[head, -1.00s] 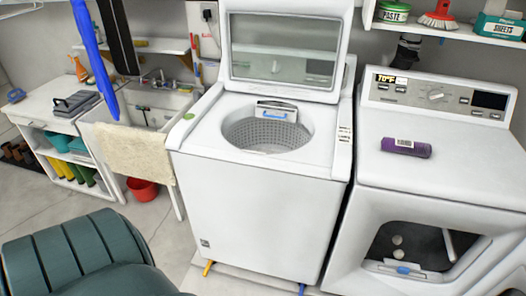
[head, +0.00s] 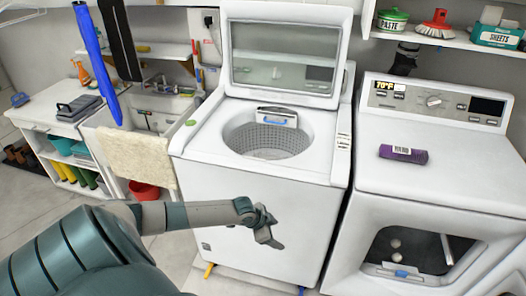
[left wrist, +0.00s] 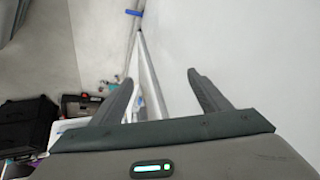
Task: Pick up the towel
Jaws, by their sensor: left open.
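A cream towel (head: 140,155) hangs over the front edge of the sink at the left in the head view. My left gripper (head: 270,228) is in front of the white top-loading washer (head: 255,190), to the right of the towel and lower than it. In the left wrist view the left gripper (left wrist: 160,90) has its two fingers apart with nothing between them. The towel cannot be made out in the left wrist view. My right gripper is not in view.
The washer's lid (head: 282,55) stands open. A dryer (head: 440,170) with a purple bottle (head: 403,154) on top is at the right. A red bucket (head: 144,190) is under the sink. A counter (head: 60,110) with a grey box is at far left.

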